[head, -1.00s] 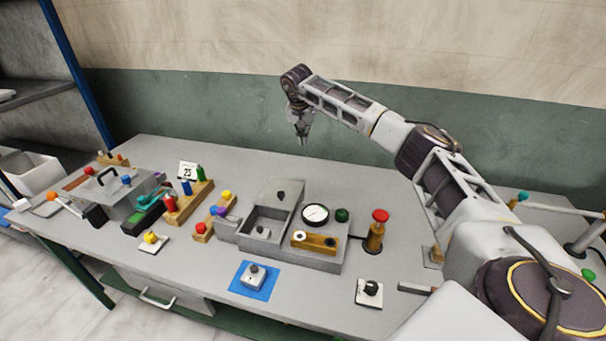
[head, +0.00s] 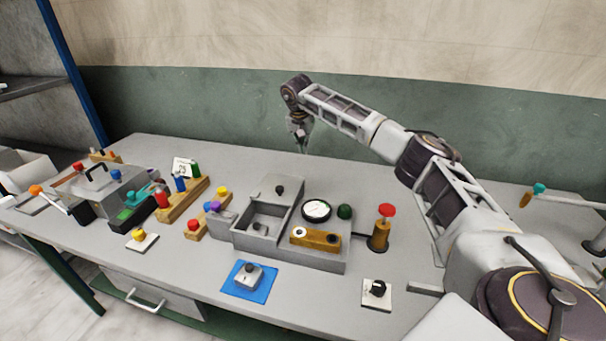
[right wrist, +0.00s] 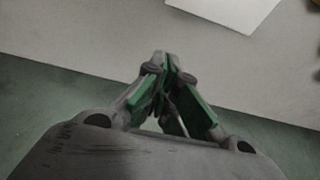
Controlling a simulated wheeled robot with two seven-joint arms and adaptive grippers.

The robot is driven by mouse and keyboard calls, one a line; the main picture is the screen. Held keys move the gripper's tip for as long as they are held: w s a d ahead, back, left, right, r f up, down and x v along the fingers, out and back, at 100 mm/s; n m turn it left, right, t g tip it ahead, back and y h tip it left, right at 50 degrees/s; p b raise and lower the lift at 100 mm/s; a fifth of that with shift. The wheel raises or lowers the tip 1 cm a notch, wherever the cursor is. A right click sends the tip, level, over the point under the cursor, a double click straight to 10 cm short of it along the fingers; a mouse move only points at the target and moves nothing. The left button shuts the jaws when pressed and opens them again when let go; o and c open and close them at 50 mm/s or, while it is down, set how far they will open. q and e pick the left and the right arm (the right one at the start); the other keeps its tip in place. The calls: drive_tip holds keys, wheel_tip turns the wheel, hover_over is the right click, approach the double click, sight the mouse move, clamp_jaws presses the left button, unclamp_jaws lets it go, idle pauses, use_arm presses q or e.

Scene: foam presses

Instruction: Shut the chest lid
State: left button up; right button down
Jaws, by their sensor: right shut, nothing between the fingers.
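A grey open-topped box (head: 240,236), which looks like the chest, stands mid-table, its inside visible. A grey panel with a dark knob (head: 279,190), apparently its lid, is at its back, off the opening; its exact tilt is hard to tell. My right gripper (head: 304,150) points down beyond the box, toward the table's back edge, apart from the lid. In the right wrist view its green-padded fingers (right wrist: 172,75) are together with nothing between them. My left gripper is not in view.
Beside the box are a round gauge (head: 316,209), a wooden block with two round parts (head: 314,238) and a red-topped plunger (head: 381,229). A blue pad with a button (head: 240,288) lies in front. Coloured pegs and a handled grey case (head: 92,182) crowd the left. The table's back middle is clear.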

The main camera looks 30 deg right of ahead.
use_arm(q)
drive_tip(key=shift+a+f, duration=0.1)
use_arm(e)
drive_tip(key=shift+f, duration=0.25)
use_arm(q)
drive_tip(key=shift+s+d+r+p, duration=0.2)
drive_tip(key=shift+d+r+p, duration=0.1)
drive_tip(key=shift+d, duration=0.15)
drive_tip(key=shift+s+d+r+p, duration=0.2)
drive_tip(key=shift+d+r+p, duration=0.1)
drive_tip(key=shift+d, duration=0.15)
use_arm(e)
wheel_tip(320, 180, down, 9)
drive_tip(key=shift+s+a, duration=0.25)
idle(0.7)
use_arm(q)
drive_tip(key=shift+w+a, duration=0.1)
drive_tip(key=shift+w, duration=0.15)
use_arm(e)
drive_tip(key=shift+f, duration=0.1)
